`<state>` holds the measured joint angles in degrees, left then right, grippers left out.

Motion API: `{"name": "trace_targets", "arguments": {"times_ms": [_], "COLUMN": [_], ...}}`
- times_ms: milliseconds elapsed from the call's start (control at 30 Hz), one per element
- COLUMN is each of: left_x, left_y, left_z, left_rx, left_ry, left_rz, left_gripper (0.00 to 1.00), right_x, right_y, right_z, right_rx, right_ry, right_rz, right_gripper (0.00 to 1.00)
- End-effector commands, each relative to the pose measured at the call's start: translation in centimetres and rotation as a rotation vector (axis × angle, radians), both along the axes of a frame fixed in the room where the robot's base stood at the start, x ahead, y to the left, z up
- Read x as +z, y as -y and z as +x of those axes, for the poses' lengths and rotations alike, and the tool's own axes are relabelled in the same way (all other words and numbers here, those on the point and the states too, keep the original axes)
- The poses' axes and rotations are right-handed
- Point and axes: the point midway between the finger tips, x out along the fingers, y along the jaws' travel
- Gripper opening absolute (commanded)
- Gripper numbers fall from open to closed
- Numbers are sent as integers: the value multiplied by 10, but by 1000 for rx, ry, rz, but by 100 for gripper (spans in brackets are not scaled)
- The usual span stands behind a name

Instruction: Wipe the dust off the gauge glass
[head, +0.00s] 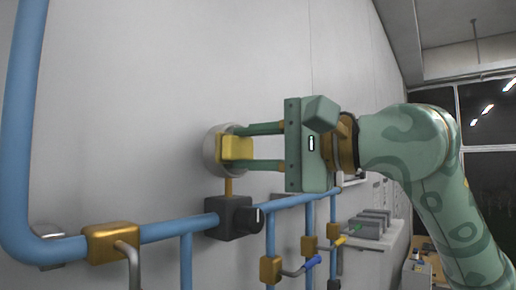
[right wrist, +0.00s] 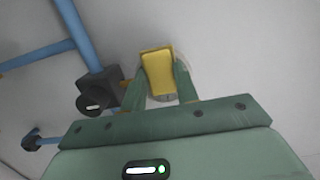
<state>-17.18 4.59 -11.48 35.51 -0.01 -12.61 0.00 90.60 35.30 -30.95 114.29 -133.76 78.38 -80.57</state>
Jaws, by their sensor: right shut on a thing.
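The round gauge (head: 209,152) stands on a short brass stem above the blue pipe, in front of the wall. My right gripper (head: 236,147) is shut on a yellow block-like wiping pad (head: 235,148). The pad is at the gauge's face and covers much of it; I cannot tell for sure whether it touches the glass. In the right wrist view the pad (right wrist: 157,72) sits between the two green fingers, with the gauge's pale rim (right wrist: 182,78) partly showing behind it. Dust on the glass cannot be made out. My left gripper is not in view.
A blue pipe (head: 170,229) runs below the gauge, with a dark block and knob (head: 234,217) under the stem. Brass valves (head: 112,243) with lever handles sit along the pipes. Grey boxes (head: 370,224) stand on a ledge at right. The wall above the gauge is clear.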

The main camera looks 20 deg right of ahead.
Motion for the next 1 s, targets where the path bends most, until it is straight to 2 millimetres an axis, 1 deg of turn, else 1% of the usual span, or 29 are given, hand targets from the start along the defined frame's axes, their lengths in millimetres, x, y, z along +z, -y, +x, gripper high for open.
{"name": "trace_targets", "arguments": {"times_ms": [167, 500, 600, 700, 1000], "left_x": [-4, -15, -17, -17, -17], "left_y": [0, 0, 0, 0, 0], "left_z": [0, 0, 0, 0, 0], "left_rx": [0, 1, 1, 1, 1], "left_ry": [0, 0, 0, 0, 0], "left_rz": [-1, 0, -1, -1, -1], "left_gripper": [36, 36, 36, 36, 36], "right_x": [-2, -1, -1, -1, 0], "right_y": [5, 30, 35, 37, 38], "right_z": [-5, -38, -44, -47, -48], "right_rx": [-2, -2, -2, 0, 0], "right_ry": [0, 0, -1, -1, -1], "right_rz": [-1, 0, -1, -1, -1], "right_gripper": [12, 12, 12, 12, 12]}}
